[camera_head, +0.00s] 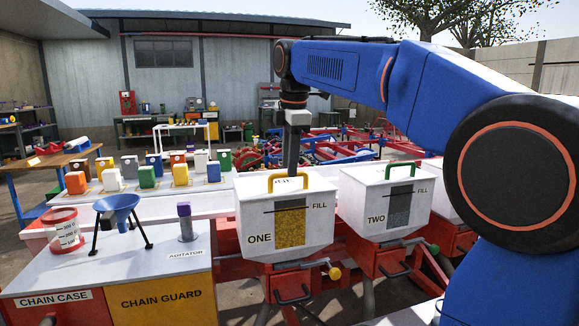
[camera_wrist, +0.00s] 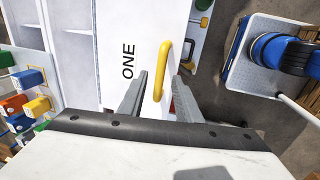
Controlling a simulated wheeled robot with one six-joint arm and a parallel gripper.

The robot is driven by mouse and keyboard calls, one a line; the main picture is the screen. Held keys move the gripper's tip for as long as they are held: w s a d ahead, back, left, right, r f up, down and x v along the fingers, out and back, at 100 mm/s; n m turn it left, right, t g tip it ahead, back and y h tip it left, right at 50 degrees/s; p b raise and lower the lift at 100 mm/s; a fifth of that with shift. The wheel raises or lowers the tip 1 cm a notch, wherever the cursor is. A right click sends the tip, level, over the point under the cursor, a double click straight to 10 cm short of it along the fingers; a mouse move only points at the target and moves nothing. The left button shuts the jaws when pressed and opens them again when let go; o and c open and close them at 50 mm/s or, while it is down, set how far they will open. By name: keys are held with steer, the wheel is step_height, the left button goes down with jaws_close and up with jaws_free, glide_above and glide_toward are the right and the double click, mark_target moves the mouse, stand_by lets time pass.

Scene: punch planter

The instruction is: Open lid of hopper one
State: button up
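Hopper one (camera_head: 262,228) is a white bin marked ONE and FILL, with a window showing yellowish contents. Its white lid (camera_wrist: 118,20), also marked ONE in the wrist view, lies flat and closed on top. A yellow handle (camera_head: 271,183) stands up from the lid; it also shows in the wrist view (camera_wrist: 163,58). My gripper (camera_head: 291,168) points down over the lid at the handle. In the wrist view my gripper's fingers (camera_wrist: 159,82) stand apart, one on each side of the handle, with gaps visible. Whether either finger touches it is hard to tell.
Hopper two (camera_head: 384,207), with a green handle (camera_head: 403,166), stands close on the right. A blue funnel (camera_head: 118,206) on a stand, a measuring cup (camera_head: 65,230) and the agitator post (camera_head: 186,222) stand on the left bench. Several coloured containers line the back.

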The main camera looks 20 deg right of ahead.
steer(key=shift+w+f, duration=0.1)
steer(key=shift+f, duration=0.6)
steer(key=shift+c, duration=0.7)
jaws_close()
steer(key=shift+r, duration=0.1)
